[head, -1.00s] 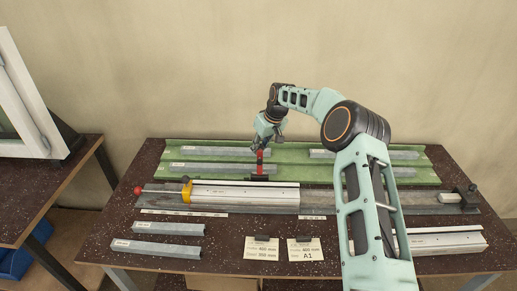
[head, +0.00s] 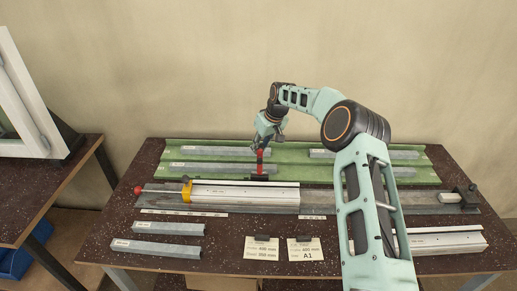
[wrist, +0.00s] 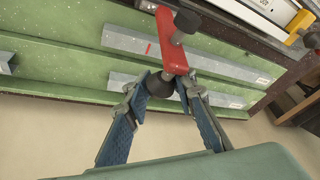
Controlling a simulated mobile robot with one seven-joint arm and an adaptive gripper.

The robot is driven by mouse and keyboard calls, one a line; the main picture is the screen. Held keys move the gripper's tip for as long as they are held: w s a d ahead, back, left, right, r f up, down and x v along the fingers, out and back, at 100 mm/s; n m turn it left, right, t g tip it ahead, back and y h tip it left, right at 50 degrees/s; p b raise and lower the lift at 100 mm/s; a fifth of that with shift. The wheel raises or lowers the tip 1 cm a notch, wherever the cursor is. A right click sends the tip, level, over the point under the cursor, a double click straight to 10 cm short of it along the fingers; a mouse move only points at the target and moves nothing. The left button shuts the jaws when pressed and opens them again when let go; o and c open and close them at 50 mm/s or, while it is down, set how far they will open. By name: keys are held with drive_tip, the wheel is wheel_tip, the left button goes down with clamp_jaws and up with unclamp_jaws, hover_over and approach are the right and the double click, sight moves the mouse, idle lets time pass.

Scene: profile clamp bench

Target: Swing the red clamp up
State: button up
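The red clamp (head: 260,160) stands up from a dark base (head: 259,178) on the near side of the green tray, behind the long silver profile. In the wrist view the red clamp arm (wrist: 172,45) runs towards my fingers, with a grey bolt through it and a dark knob (wrist: 160,86) at its end. My gripper (head: 259,147) is at the upper end of the clamp. In the wrist view my two blue fingers (wrist: 168,88) are on either side of the knob. Whether both fingers press on it cannot be made out.
Grey bars lie in the green tray (head: 300,153). A silver profile (head: 245,194) with a yellow piece (head: 186,190) lies in front. Two label cards (head: 262,248) and loose bars (head: 155,248) lie near the table's front edge. A white frame stands on the left table.

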drive_tip(key=o, duration=0.4)
drive_tip(key=shift+w+d+r, duration=0.2)
drive_tip(key=shift+d+r, duration=0.2)
drive_tip(key=shift+d, duration=0.1)
drive_tip(key=shift+o, duration=0.2)
drive_tip(key=shift+s+a+f, duration=0.2)
drive_tip(key=shift+a+f, duration=0.05)
drive_tip(key=shift+a, duration=0.05)
drive_tip(key=shift+s, duration=0.1)
drive_tip(key=v, duration=1.2)
drive_tip(key=shift+d+r, duration=0.1)
